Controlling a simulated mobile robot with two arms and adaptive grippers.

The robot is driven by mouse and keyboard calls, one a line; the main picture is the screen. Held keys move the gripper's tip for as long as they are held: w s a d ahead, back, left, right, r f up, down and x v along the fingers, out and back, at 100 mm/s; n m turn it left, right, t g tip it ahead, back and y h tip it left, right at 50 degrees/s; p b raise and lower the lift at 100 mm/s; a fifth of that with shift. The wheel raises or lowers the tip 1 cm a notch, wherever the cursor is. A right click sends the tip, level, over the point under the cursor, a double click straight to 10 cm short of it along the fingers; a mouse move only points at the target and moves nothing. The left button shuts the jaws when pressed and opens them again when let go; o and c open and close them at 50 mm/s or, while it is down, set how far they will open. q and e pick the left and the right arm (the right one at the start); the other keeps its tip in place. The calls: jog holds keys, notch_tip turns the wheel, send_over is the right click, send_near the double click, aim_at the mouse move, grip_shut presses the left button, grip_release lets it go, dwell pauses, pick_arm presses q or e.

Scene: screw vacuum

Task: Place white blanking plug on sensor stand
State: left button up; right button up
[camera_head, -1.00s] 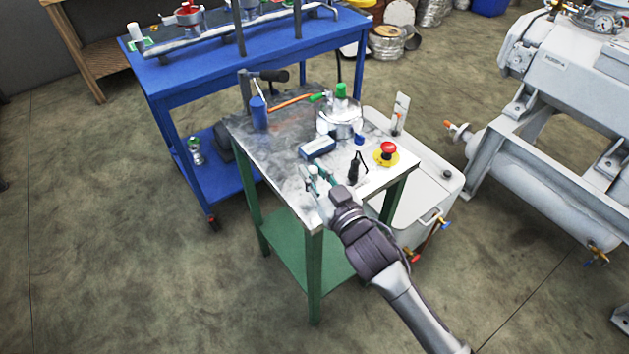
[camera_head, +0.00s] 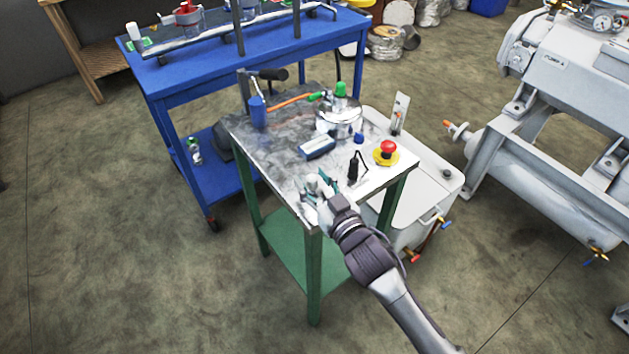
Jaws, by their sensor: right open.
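A small white piece (camera_head: 313,182), likely the white blanking plug, shows at the near left corner of the steel-topped table. My right gripper (camera_head: 322,187) is there, open, with its fingers close around or beside the piece; contact cannot be told. A steel round vessel with a green cap (camera_head: 340,118) stands toward the back of the table. Which thing is the sensor stand is not clear from this view. A white cylinder (camera_head: 133,31) stands at the left end of the blue bench. My left gripper is not in view.
The steel-topped table (camera_head: 285,150) holds a blue-and-white box (camera_head: 317,148), a black upright tool (camera_head: 353,168), a red emergency button (camera_head: 388,149) and a blue cylinder (camera_head: 258,112). A blue bench (camera_head: 190,75) stands behind. A large grey machine (camera_head: 570,100) is at the right.

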jog(key=shift+r, duration=0.25)
jog(key=shift+s+d+f, duration=0.15)
jog(key=shift+s, duration=0.15)
jog(key=v, duration=1.1)
jog(key=shift+s+d, duration=0.1)
